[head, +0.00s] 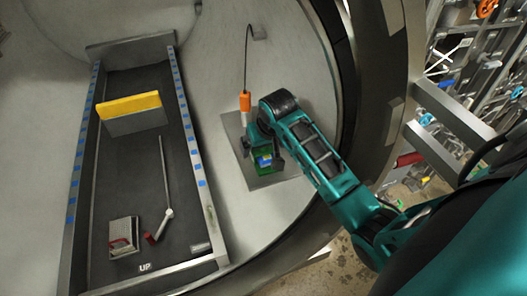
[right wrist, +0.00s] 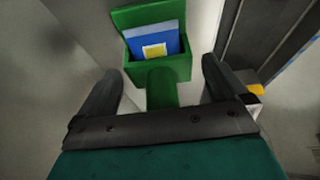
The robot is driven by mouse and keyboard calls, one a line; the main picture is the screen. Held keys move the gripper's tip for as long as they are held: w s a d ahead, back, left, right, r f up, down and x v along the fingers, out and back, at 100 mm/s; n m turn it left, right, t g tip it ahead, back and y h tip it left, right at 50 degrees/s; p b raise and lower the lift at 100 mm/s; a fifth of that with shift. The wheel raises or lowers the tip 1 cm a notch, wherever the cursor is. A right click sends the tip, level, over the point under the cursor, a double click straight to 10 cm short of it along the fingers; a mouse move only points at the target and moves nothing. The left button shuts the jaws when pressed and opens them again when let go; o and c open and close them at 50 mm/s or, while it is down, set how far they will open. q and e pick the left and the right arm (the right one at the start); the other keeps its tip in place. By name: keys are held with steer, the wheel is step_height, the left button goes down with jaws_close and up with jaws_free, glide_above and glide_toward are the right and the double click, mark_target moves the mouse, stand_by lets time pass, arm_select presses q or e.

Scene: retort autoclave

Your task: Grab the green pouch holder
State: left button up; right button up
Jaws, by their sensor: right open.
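The green pouch holder (head: 264,164) stands on a grey plate inside the round chamber, right of the tray in the head view. In the right wrist view the holder (right wrist: 172,66) is an open green box with a blue pouch (right wrist: 153,39) bearing a yellow label. Its green stem or handle (right wrist: 161,90) points toward my right gripper (right wrist: 160,82). The gripper's two dark fingers are open, one on each side of the handle, with gaps visible on both sides. In the head view the right gripper (head: 264,150) is partly hidden by the wrist. My left gripper is not in view.
A long dark tray (head: 120,190) with blue-marked rails lies to the left, holding a yellow-topped block (head: 130,112), a rod (head: 165,180) and a small box (head: 124,236). An orange-ended cable probe (head: 245,101) hangs close to my right gripper. The chamber rim (head: 385,110) curves around my forearm.

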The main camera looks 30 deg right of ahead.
steer(key=shift+f, duration=0.1)
steer(key=c, duration=1.3)
